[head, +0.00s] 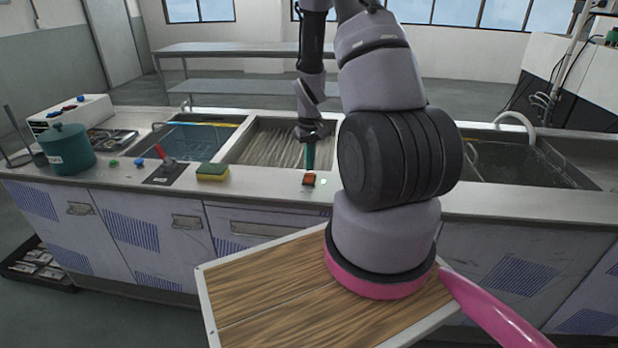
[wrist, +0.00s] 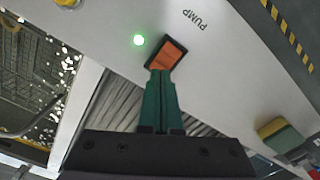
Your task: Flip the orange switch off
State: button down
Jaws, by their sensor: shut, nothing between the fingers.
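The orange switch (head: 309,180) is a small rocker in a dark frame on the front ledge of the steel counter. In the wrist view the orange switch (wrist: 167,54) sits beside the word PUMP, with a lit green lamp (wrist: 139,40) to its left. My gripper (head: 310,160) points down just behind the switch. In the wrist view its green fingers (wrist: 161,82) are together and empty, with the tips at the near edge of the switch. I cannot tell whether they touch it.
A yellow and green sponge (head: 212,172), a red lever (head: 160,153) and a teal pot (head: 68,149) stand left of the switch. Open basins lie behind the ledge, including a ribbed one (head: 265,145). The ledge right around the switch is clear.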

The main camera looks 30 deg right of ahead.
aim_at(310, 174)
jog(key=shift+f, duration=0.85)
dwell(0.9)
jog(key=shift+r, duration=3.5)
